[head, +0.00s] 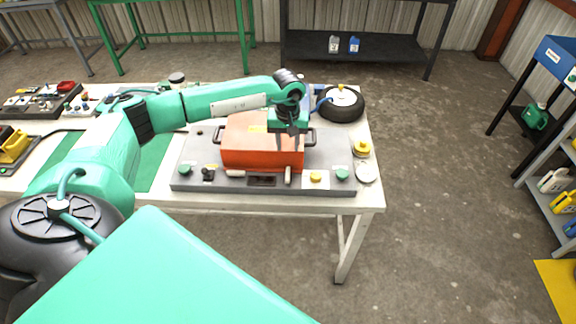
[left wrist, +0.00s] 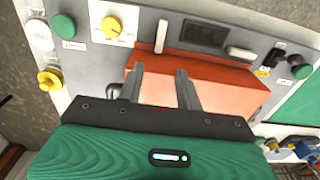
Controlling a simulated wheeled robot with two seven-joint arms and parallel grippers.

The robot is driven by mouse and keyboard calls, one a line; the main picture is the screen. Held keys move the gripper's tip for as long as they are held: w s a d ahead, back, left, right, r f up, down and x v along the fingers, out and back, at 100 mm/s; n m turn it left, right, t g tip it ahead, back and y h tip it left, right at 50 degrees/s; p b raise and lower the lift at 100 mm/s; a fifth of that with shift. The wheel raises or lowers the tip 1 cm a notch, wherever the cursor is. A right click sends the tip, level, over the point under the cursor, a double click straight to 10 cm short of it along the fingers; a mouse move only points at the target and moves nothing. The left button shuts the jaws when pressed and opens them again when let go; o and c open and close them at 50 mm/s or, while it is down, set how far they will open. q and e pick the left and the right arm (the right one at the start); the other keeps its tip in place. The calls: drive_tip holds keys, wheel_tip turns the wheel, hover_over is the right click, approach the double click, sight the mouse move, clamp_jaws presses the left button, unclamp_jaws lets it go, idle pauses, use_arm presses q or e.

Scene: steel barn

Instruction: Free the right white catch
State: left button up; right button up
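The orange box (head: 262,155) sits on a grey panel (head: 320,183) on the table. The right white catch (head: 288,174) stands upright at its front right. It also shows in the left wrist view (left wrist: 162,37), where it is on the left because that view is turned around. The left white catch (head: 236,173) lies level. My left gripper (head: 290,132) is over the right part of the box lid. In the left wrist view its fingers (left wrist: 160,88) are apart with nothing between them, and clear of the catch. My right gripper is not in view.
Dark handles (head: 312,137) stick out at the box ends. A black tyre-like ring (head: 341,104) lies behind, right.

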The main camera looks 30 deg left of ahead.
sight(288, 170)
use_arm(q)
wheel_tip(288, 170, down, 10)
drive_tip(key=p, duration=0.3)
drive_tip(key=shift+r, duration=0.15)
drive_tip(key=shift+f, duration=0.7)
drive_tip(key=shift+c, duration=0.7)
clamp_jaws()
